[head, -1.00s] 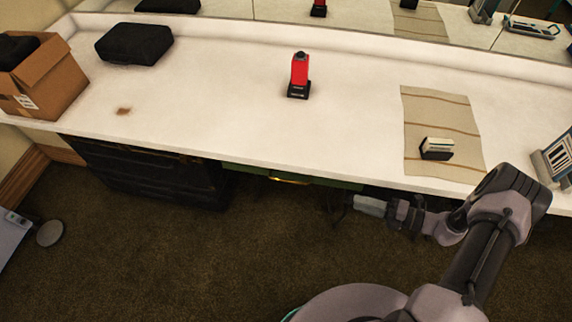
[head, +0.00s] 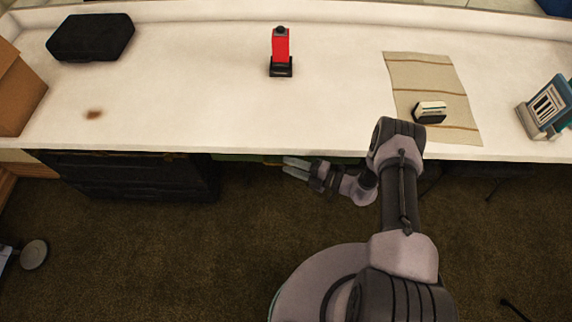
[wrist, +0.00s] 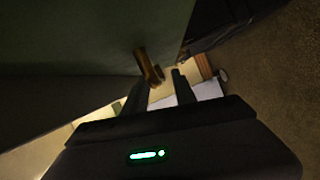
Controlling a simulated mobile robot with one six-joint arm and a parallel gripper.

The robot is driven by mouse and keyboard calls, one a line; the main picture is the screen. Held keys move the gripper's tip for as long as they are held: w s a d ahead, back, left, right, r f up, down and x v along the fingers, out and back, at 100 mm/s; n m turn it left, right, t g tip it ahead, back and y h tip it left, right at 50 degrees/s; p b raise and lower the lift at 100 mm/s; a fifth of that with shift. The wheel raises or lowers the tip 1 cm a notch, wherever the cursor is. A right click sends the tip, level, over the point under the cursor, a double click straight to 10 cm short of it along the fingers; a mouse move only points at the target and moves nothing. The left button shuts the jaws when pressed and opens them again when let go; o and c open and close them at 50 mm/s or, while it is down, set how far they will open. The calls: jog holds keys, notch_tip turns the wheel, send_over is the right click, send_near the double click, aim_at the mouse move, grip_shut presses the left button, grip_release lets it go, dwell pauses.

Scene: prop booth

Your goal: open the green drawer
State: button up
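The green drawer (head: 235,157) sits under the white counter's front edge, and its front looks closed. Its front fills the upper left of the wrist view (wrist: 80,35). The brass handle (wrist: 148,65) stands out from that front; in the head view only a bit shows beside my fingertips. My gripper (head: 287,165) is open and empty, pointing left just below the counter edge. In the wrist view its fingers (wrist: 160,84) are apart, with the handle just beyond them, nearer the left finger. I cannot tell whether they touch it.
The white counter (head: 190,100) overhangs my gripper. On it are a red bottle-like item (head: 281,47), a black case (head: 91,38), a striped cloth (head: 425,75) with a small block (head: 429,112), and a blue device (head: 547,107). Black drawers (head: 130,177) stand left. The carpet is clear in front.

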jog(key=shift+x, duration=0.95)
grip_shut()
dwell(0.7)
